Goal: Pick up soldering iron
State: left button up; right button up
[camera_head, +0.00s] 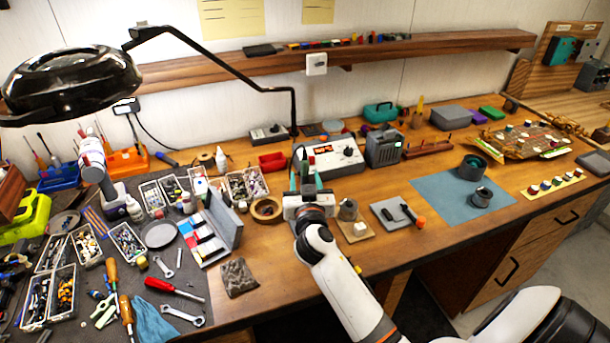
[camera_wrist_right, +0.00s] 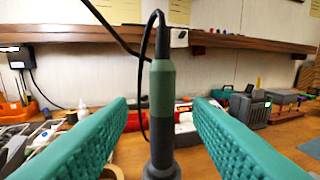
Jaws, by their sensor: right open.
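The soldering iron (camera_wrist_right: 161,100) stands upright in the right wrist view, with a green and dark grey handle and a black cable rising from its top. It is between the two teal, ribbed fingers of my right gripper (camera_wrist_right: 161,125), with a visible gap on each side. My right gripper is open; it also shows in the head view (camera_head: 307,182), over the middle of the workbench in front of the soldering station (camera_head: 335,157). In the head view the gripper largely hides the iron. The iron's lower end is hidden in the wrist view. My left gripper is not in view.
A black magnifier lamp (camera_head: 70,82) overhangs the left side. Parts trays, tools and a grey open case (camera_head: 222,222) crowd the bench's left. A tape roll (camera_head: 267,209) and a small metal cup (camera_head: 348,209) flank the gripper. A blue mat (camera_head: 440,190) lies right. Bare wood shows near the front edge.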

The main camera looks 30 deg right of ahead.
aim_at(306, 173)
jog(key=shift+w+d, duration=0.15)
jog(key=shift+w, duration=0.2)
jog(key=p+x, duration=0.1)
jog(key=x, duration=0.1)
jog(key=p+x, duration=0.1)
jog(key=x, duration=0.1)
jog(key=shift+w+d+r+p, duration=0.2)
jog(key=shift+d+p, duration=0.1)
jog(key=shift+d, duration=0.05)
jog(key=shift+w+d+f, duration=0.1)
jog(key=shift+w+f, duration=0.05)
jog(key=shift+w, duration=0.15)
jog(key=shift+c, duration=0.2)
grip_shut()
